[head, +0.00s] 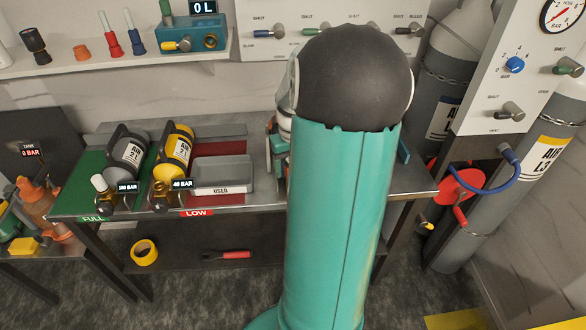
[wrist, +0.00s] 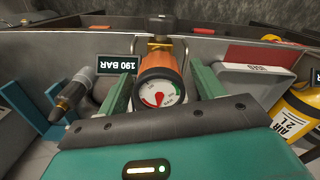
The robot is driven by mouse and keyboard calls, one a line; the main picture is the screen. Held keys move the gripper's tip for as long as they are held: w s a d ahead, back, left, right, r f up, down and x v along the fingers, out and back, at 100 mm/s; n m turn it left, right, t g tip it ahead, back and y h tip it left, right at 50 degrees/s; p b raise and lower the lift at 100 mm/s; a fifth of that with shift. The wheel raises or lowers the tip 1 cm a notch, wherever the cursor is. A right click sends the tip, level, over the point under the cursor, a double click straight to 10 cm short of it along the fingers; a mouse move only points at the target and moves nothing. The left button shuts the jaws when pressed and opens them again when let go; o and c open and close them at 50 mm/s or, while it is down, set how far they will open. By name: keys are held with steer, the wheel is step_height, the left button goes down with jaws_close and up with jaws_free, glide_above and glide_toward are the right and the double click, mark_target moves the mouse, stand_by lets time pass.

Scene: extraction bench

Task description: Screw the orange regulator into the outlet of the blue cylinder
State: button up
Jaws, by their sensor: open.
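The orange regulator (wrist: 160,70) with its round white gauge shows in the wrist view, directly in front of my gripper (wrist: 163,85). My gripper is open, with one green finger on each side of the regulator; I cannot tell whether they touch it. A metal fitting (wrist: 160,43) sits at the regulator's far end; I cannot tell whether the two are threaded together. A display beside it reads 190 BAR (wrist: 118,65). I cannot make out the blue cylinder in either view.
A grey tray marked USED (head: 223,191) lies on the bench beside a yellow cylinder (head: 172,147) and a grey cylinder (head: 125,155). A blue bracket (wrist: 30,118) and a dark, grey-tipped tool (wrist: 72,95) are left in the wrist view. Tall cylinders stand right.

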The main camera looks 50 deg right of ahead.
steer(key=n, duration=0.4)
steer(key=shift+n, duration=0.4)
steer(key=n, duration=0.3)
steer(key=shift+n, duration=0.3)
steer(key=c, duration=1.1)
steer(key=m, duration=0.6)
steer(key=shift+m, duration=0.4)
steer(key=m, duration=0.3)
steer(key=shift+m, duration=0.4)
steer(key=m, duration=0.3)
steer(key=shift+m, duration=0.4)
steer(key=m, duration=1.3)
steer(key=shift+f, duration=0.1)
steer(key=o, duration=1.1)
